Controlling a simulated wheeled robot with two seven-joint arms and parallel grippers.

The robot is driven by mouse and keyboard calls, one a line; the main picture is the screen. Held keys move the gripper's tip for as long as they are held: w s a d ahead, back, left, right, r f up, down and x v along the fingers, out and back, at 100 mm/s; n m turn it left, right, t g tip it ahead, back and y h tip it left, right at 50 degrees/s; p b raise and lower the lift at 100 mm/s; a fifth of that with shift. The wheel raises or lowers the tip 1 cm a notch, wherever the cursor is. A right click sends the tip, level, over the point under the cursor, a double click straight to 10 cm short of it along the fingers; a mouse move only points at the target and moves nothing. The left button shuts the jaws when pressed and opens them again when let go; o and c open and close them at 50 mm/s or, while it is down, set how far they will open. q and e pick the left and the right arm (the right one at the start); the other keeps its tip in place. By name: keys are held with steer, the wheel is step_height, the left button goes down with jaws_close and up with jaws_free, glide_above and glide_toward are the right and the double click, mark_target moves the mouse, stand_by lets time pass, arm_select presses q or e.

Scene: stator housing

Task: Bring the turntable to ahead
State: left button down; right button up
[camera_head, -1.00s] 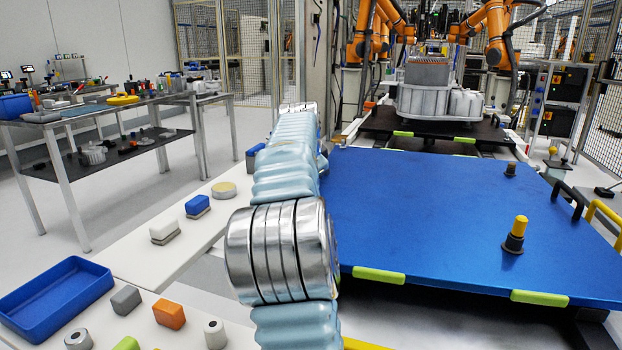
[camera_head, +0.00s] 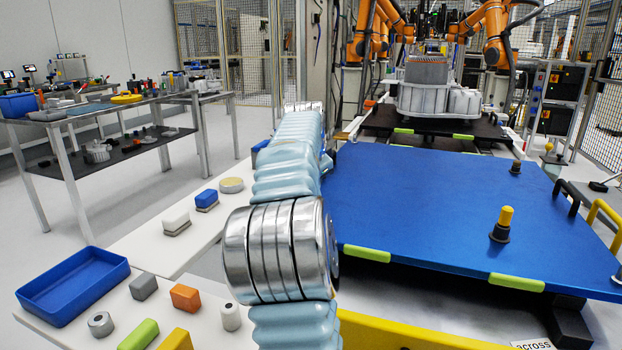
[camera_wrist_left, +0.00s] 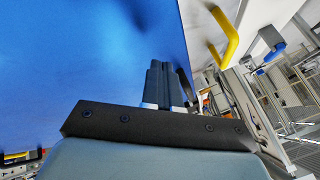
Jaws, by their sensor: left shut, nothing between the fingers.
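That arm crosses the middle of the head view and hides the plate's left side. My left gripper (camera_wrist_left: 165,85) is not clear in the head view. In the left wrist view its dark fingers are together and empty, in front of a blue surface, and I cannot tell whether they touch it. A yellow handle (camera_wrist_left: 226,35) stands beyond, to the right. My right gripper is not in view.
A white bench at left holds a blue tray (camera_head: 72,287), an orange block (camera_head: 186,298) and other small parts. A yellow bar (camera_head: 410,334) and an "across" label (camera_head: 535,345) lie before the plate. A stator housing (camera_head: 438,92) stands behind.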

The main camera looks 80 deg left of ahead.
arm_select(q)
steer(key=s+d+r, duration=0.2)
steer(key=s+r, duration=0.3)
steer(key=r, duration=0.3)
steer(key=shift+d, duration=0.3)
steer(key=shift+s, duration=0.1)
